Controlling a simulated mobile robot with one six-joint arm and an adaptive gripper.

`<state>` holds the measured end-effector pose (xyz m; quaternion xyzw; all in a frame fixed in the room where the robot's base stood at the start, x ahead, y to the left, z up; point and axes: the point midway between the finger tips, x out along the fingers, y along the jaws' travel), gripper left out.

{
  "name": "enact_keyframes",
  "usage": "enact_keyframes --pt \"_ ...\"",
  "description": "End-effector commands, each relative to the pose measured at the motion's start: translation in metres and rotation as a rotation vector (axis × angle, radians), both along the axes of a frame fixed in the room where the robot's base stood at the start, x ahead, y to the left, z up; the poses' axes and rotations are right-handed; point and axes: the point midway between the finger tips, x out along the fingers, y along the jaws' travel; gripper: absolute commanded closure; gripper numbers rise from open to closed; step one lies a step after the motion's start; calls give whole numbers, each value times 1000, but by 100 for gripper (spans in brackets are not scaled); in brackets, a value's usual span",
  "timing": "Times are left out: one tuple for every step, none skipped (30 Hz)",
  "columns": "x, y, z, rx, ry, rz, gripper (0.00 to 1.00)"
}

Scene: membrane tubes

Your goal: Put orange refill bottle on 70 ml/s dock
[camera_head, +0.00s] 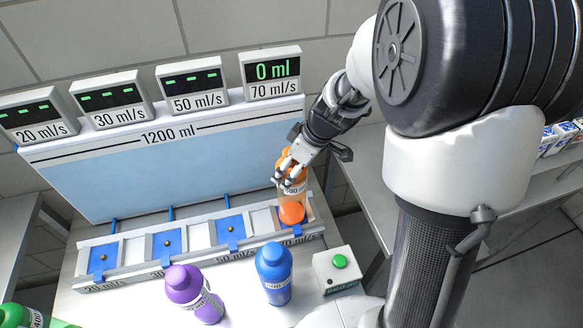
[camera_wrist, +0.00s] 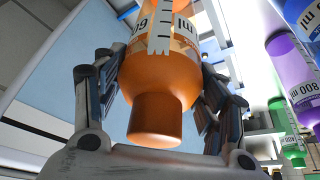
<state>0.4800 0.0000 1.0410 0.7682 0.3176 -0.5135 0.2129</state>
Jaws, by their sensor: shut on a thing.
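The orange refill bottle (camera_head: 291,211) is at the 70 ml/s dock (camera_head: 318,214), the rightmost place of the dock row. My gripper (camera_head: 290,173) is shut on the bottle's body from above and behind. In the wrist view, the gripper's fingers flank the orange bottle (camera_wrist: 168,75), whose cap points toward the bottom of the picture.
Displays for 20, 30 and 50 ml/s (camera_head: 193,85) show dashes, and their docks (camera_head: 166,243) look empty. A purple bottle (camera_head: 192,294), a blue bottle (camera_head: 274,273) and a green bottle (camera_head: 22,316) stand in front. A box with a green button (camera_head: 338,268) stands at right.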

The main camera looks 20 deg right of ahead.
Motion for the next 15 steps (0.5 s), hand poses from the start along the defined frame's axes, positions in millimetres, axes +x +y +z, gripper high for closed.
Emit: enact_keyframes --pt "0 0 1 0 -1 0 78" --pt "0 0 1 0 -1 0 78" --pt "0 0 1 0 -1 0 78" --pt "0 0 0 0 -1 0 78" --pt "0 0 0 0 -1 0 78" --pt "0 0 -2 0 -1 0 78" --pt "0 0 -2 0 -1 0 78" --pt "0 0 -2 0 0 0 34" --pt "0 0 -2 0 0 0 31" --pt "0 0 -1 0 0 0 29" --pt "0 0 -1 0 0 0 27" --pt "0 0 -1 0 0 0 24" --pt "0 0 -1 0 0 0 22" --pt "0 0 -1 0 0 0 20" --pt "0 0 -1 0 0 0 18"
